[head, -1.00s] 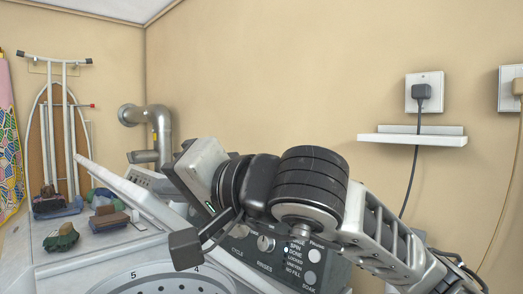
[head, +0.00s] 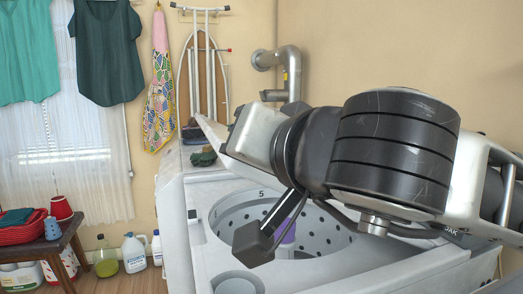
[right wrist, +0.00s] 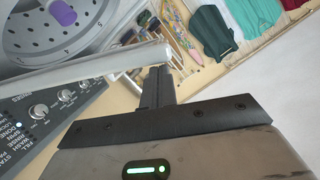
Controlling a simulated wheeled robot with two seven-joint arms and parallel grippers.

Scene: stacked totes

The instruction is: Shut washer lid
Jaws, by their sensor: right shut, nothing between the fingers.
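The washer (head: 178,225) is white, and its round perforated tub (head: 235,212) is open. Its lid (head: 208,128) is a pale slab, raised and tilted behind the tub, partly hidden by my right arm. In the right wrist view the lid (right wrist: 85,70) crosses edge-on between the tub and my gripper. My right gripper (head: 255,243) is shut and empty, in front of the lid and over the tub opening in the head view. In the right wrist view its fingertips (right wrist: 157,80) are close to the lid's end; I cannot tell whether they touch. My left gripper is not in view.
A purple part (head: 288,232) shows inside the tub. The control panel (right wrist: 65,105) has knobs. A pipe (head: 290,65) rises behind. A wooden bench (head: 55,243) and bottles (head: 134,250) stand left.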

